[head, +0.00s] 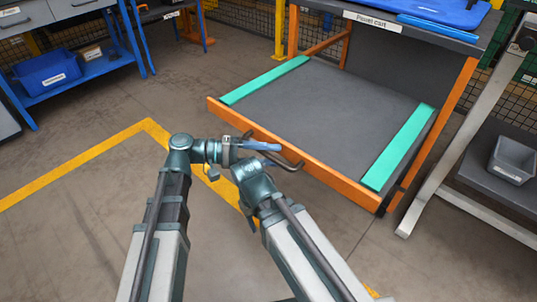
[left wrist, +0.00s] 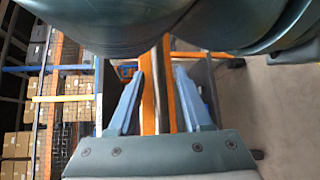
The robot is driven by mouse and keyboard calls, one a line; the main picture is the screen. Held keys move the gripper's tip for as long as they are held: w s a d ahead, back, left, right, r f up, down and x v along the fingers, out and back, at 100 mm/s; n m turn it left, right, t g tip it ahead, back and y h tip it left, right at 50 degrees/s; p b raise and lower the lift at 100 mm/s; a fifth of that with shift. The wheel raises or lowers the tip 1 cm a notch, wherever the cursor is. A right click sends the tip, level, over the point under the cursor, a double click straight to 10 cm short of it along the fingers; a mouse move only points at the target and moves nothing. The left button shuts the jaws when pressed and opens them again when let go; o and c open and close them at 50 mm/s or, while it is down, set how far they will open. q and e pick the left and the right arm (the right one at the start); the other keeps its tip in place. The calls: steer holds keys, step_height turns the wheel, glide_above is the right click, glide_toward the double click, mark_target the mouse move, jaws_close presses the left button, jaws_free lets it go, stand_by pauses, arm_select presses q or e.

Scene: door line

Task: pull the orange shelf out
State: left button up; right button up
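The orange shelf (head: 330,110) is a grey deck with an orange front edge and teal strips along both sides. It sits low in the orange-framed cart and sticks out at the front. A dark bar handle (head: 292,162) is on its front edge, partly hidden by my arms. My left gripper (head: 262,146) is at that front edge, close to the handle. In the left wrist view its blue fingers (left wrist: 159,95) stand apart, with an orange upright strip between or beyond them. Contact with the handle cannot be told. My right arm ends just below; its gripper's fingers are not clear.
The cart top (head: 410,27) carries a label and blue items. A pale slanted leg (head: 450,140) and a grey bin (head: 513,160) stand close on the right. A blue rack with a blue bin (head: 47,70) is at left. The floor left of the shelf is open.

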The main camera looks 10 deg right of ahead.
arm_select(q)
steer(key=w+a+r+p, duration=0.2)
steer(key=a, duration=1.1)
steer(key=shift+a, duration=0.3)
steer(key=shift+s, duration=0.1)
steer(key=s+a+f+n+t+y, duration=0.1)
steer(key=s+a+f+t+y, duration=0.15)
steer(key=f+y, duration=0.85)
steer(key=s+a+f+m+y, duration=0.1)
steer(key=s+a+f+y, duration=0.1)
steer(key=a+f+y, duration=0.55)
steer(key=s+d+m, duration=0.4)
steer(key=s+d, duration=0.1)
steer(key=d, duration=0.3)
step_height(320, 180, up, 39)
steer(key=h+p, duration=0.1)
steer(key=p, duration=3.7)
steer(key=shift+s+f+p, duration=0.2)
steer(key=shift+s+p, duration=0.05)
steer(key=shift+p, duration=0.15)
